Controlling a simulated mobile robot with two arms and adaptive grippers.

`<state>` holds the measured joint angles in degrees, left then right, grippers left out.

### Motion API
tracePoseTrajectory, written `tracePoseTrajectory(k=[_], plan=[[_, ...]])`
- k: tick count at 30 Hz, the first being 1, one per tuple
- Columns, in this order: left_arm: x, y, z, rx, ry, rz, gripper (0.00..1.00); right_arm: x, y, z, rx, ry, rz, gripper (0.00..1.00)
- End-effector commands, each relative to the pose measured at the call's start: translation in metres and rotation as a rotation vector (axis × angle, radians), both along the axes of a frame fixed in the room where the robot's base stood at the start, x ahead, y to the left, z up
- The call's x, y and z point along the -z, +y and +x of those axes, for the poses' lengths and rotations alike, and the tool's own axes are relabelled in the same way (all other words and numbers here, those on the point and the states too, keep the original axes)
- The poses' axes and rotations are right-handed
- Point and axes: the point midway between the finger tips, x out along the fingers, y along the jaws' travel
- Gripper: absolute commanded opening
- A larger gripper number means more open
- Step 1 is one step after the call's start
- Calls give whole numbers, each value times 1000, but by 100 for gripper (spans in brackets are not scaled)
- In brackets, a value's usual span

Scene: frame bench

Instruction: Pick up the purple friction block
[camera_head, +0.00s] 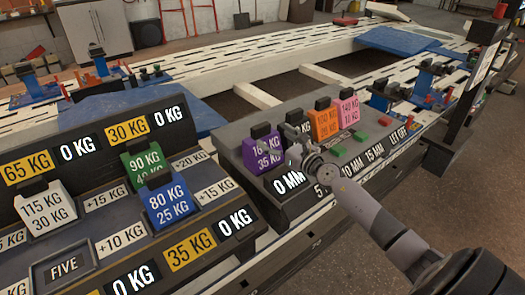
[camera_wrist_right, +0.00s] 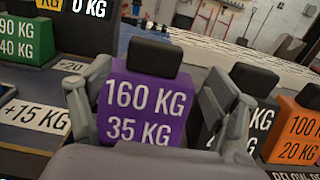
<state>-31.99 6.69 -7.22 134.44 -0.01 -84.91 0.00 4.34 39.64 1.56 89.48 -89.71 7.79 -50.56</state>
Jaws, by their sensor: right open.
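The purple friction block (camera_head: 256,152), marked 160 KG and 35 KG with a black knob on top, stands upright on a grey rack right of centre in the head view. In the right wrist view the purple block (camera_wrist_right: 148,98) fills the middle. My right gripper (camera_head: 297,150) is open, with its fingers close to the block's right front side in the head view. In the wrist view one finger shows on each side of the block; contact cannot be told. The block's lower part is hidden by the gripper. My left gripper is not in view.
A black block (camera_wrist_right: 264,118) stands just right of the purple one, close to my right finger. Orange (camera_head: 324,122) and pink (camera_head: 349,113) blocks follow along the rack. Green (camera_head: 143,164), white (camera_head: 46,208) and blue (camera_head: 166,204) blocks stand on the left panel.

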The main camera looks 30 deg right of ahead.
Motion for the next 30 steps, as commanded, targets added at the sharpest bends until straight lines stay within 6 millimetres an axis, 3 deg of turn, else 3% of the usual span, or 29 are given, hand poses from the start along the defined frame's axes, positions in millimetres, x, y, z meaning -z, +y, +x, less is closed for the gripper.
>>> tracePoseTrajectory(k=[8, 13, 18, 27, 30], plan=[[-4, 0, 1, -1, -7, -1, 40, -4, 4, 17, 0, -3, 3, 82], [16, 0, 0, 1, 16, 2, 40, -9, 11, 40, 0, -3, 3, 82], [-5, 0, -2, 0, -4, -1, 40, -6, 11, 55, 0, -2, 1, 82], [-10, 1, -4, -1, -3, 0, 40, -6, 11, 58, 0, 0, 0, 82], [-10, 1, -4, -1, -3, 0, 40, -6, 11, 58, 0, 0, 0, 76]])
